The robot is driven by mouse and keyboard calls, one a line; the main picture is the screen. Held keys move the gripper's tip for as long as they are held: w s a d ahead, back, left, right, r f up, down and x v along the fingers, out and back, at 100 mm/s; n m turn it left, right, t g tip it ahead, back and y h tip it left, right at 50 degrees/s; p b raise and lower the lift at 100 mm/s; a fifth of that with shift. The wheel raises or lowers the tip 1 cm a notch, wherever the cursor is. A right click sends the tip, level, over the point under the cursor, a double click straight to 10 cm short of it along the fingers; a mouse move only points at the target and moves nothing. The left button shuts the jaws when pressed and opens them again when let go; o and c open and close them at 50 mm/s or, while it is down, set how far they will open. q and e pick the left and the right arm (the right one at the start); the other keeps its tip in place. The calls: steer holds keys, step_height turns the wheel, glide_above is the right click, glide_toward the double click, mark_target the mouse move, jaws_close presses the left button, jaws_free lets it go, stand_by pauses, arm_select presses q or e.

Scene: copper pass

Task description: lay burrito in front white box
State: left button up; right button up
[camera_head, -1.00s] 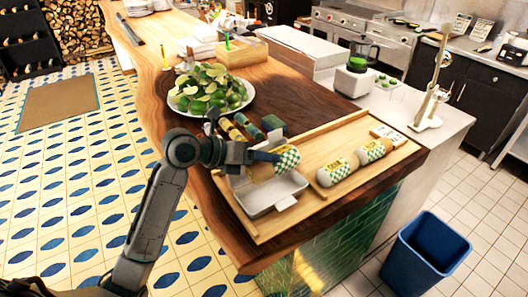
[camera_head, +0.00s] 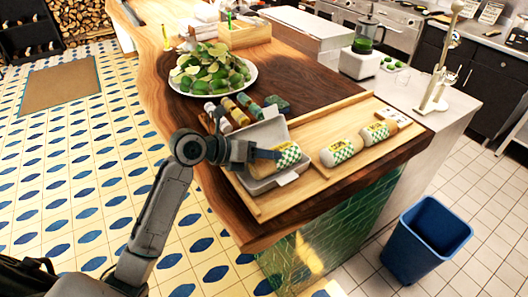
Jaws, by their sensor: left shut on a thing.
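A burrito (camera_head: 289,153) in a green-and-white checked wrapper with a yellow label is held by my left gripper (camera_head: 270,154). My left gripper is shut on it, and the arm comes in from the left edge of the counter. The open white box (camera_head: 268,184) lies on the wooden tray directly beneath, with its lid raised at the back. The burrito sits low at the box's opening; the gripper hides part of both, so I cannot tell whether it touches the bottom. Two more wrapped burritos, one nearer (camera_head: 341,152) and one farther (camera_head: 378,132), lie to the right. My right gripper is not in view.
The wooden tray (camera_head: 325,180) has a raised rim. A plate of limes (camera_head: 213,72) is farther back. A small white card holder (camera_head: 394,116) is at the right, and a blue bin (camera_head: 425,240) stands on the floor.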

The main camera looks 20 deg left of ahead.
arm_select(q)
steer(key=o, duration=1.1)
steer(key=shift+o, duration=0.7)
steer(key=shift+s+a+r+b, duration=0.1)
steer(key=shift+s+a+b, duration=0.15)
steer(key=shift+a+b, duration=0.1)
steer(key=b+v, duration=0.2)
steer(key=v, duration=0.2)
steer(key=shift+s+a+r, duration=0.1)
steer(key=shift+s+a, duration=0.15)
steer(key=shift+b+v, duration=1.05)
steer(key=shift+v, duration=1.6)
steer(key=shift+d+r, duration=0.1)
steer(key=shift+r, duration=0.05)
